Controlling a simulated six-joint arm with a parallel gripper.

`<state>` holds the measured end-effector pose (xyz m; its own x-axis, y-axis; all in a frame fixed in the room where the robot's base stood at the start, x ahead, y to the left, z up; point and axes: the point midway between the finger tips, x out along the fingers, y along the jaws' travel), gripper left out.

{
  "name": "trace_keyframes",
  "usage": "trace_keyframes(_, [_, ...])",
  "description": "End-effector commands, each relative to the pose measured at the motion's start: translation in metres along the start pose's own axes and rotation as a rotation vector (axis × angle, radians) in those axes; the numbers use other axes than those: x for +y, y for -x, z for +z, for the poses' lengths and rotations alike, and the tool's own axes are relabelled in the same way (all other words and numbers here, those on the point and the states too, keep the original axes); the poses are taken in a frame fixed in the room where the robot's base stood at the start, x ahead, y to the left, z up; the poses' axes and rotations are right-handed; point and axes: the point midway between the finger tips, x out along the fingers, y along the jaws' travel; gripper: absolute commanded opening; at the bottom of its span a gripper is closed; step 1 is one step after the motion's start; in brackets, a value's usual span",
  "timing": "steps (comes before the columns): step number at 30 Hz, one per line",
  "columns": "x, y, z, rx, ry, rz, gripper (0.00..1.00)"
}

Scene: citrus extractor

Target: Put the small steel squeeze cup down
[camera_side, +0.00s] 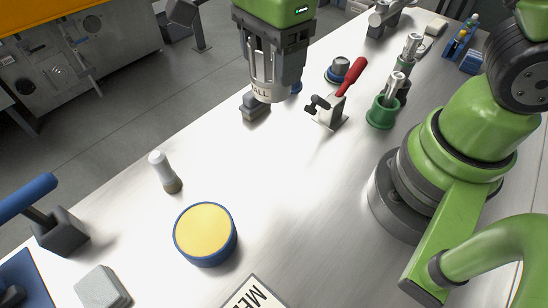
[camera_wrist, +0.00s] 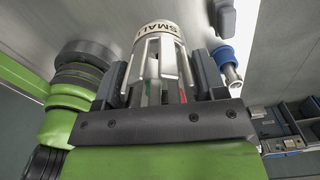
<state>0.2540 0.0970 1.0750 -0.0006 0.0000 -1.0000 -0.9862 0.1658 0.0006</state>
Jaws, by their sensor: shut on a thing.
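The small steel squeeze cup (camera_side: 263,76) is a silvery, slotted cup with a band lettered "SMALL" around its lower end. My gripper (camera_side: 272,62) is shut on it and holds it with the band downward, above the far part of the steel bench. In the wrist view the cup (camera_wrist: 158,52) sits between the two dark fingers of my gripper (camera_wrist: 160,85), its lettered band at the far end. The side view does not show clearly how high the cup is over the bench.
A grey block (camera_side: 256,108) lies below and behind the cup. A red-handled clamp (camera_side: 333,108) and green holders with steel parts (camera_side: 382,111) stand to the right. A yellow-topped round pad (camera_side: 205,233) and a grey peg (camera_side: 164,172) stand nearer. The middle bench is clear.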

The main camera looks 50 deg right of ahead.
Motion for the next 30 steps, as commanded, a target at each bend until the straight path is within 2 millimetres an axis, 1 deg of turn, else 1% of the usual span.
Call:
trace_keyframes(1, [0.009,0.0,0.007,-0.001,0.052,-0.001,0.22])
trace_keyframes(6, [0.031,-0.002,0.021,0.0,0.185,0.0,0.22])
trace_keyframes(9, [0.029,-0.019,0.019,0.002,0.172,0.004,0.22])
trace_keyframes(15, [0.028,-0.045,0.019,0.002,0.169,0.004,0.22])
trace_keyframes(20, [0.028,-0.062,0.019,0.002,0.168,0.004,0.22])
trace_keyframes(24, [0.029,-0.088,0.018,0.003,0.167,0.006,0.22])
trace_keyframes(27, [0.028,-0.103,0.018,0.003,0.167,0.004,0.22])
trace_keyframes(30, [0.028,-0.112,0.019,0.001,0.166,0.001,0.22])
